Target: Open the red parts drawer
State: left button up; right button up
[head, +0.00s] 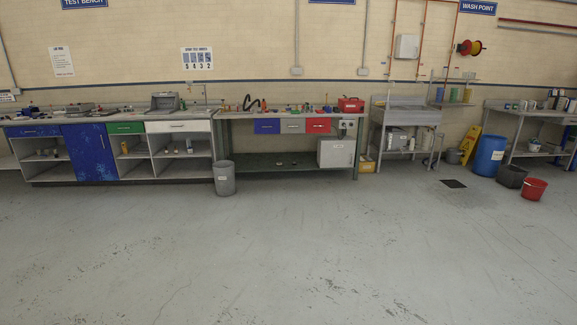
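A red drawer front (318,125) sits under the top of the workbench (262,116) in the middle of the head view, across the room. It looks closed, flush with the row. To its left are a grey drawer (292,126) and a blue drawer (266,126) in the same row. Any label on the red drawer is too small to read. Neither of my grippers shows in the head view.
A grey bin (224,178) stands before the bench's left end. A white box (336,153) is below the red drawer, and yellow boxes (367,164) stand right of the bench. A red bucket (534,189) is far right. The floor (290,250) ahead is clear.

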aim_at(314, 124)
jog(key=i, duration=3.2)
jog(key=i+l+z, duration=0.15)
jog(key=i, duration=0.45)
jog(key=i+z, duration=0.15)
jog(key=i, duration=0.4)
jog(key=i+z, duration=0.1)
jog(key=i, duration=0.5)
jog(key=i+z, duration=0.15)
jog(key=i, duration=0.45)
jog(key=i+j+z, duration=0.15)
jog(key=i, duration=0.45)
jog(key=i+j+z, duration=0.15)
jog(key=i, duration=0.45)
